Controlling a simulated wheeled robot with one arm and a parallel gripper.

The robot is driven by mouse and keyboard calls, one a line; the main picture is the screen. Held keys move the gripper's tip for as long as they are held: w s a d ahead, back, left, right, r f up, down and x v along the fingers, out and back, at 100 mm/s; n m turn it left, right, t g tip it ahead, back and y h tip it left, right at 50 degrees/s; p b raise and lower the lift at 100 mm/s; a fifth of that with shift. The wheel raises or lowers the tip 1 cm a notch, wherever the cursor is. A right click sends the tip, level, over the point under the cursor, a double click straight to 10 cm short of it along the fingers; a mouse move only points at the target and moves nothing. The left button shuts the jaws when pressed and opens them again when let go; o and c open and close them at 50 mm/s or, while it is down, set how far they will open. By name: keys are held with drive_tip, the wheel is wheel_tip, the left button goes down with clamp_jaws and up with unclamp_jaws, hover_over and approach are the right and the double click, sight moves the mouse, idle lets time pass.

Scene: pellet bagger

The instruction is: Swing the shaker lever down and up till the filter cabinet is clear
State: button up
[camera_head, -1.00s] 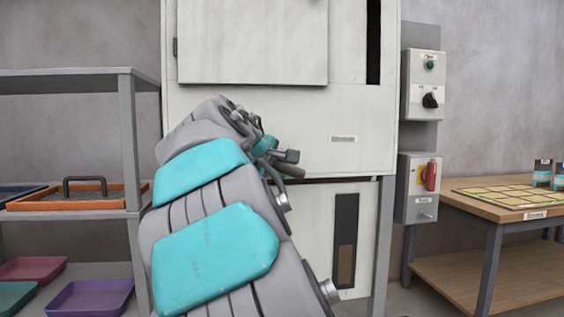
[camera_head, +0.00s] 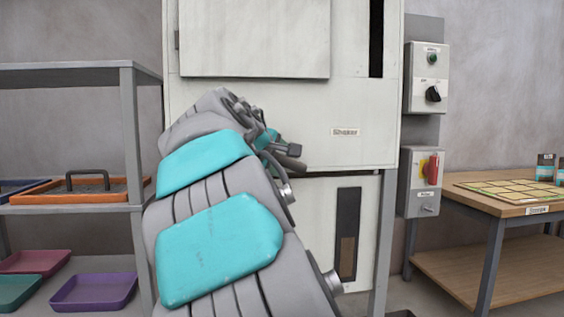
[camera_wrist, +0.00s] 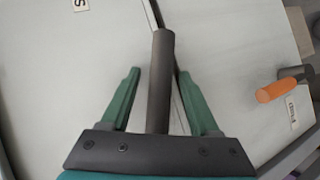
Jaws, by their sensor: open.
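The pale filter cabinet (camera_head: 300,120) stands ahead, with a "Shaker" label (camera_head: 345,132) on its lower front. My gripper (camera_wrist: 160,72) is open in the wrist view. Its two green fingers stand on either side of a dark grey cylindrical bar, apparently the shaker lever (camera_wrist: 161,85), with gaps on both sides. In the head view my arm covers much of the cabinet's left side. My gripper (camera_head: 288,149) shows only partly there, and the lever (camera_head: 290,162) appears as a short dark end beside it.
Below is a panel with a dark upright window (camera_head: 347,230), brown in its lower part. Control boxes (camera_head: 427,78) and a red-handled switch (camera_head: 433,169) are at right, beside a wooden table (camera_head: 500,200). A shelf (camera_head: 80,75) with trays stands left. An orange-ended handle (camera_wrist: 277,88) sits right.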

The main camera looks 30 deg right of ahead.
drive_tip(key=shift+v, duration=3.9)
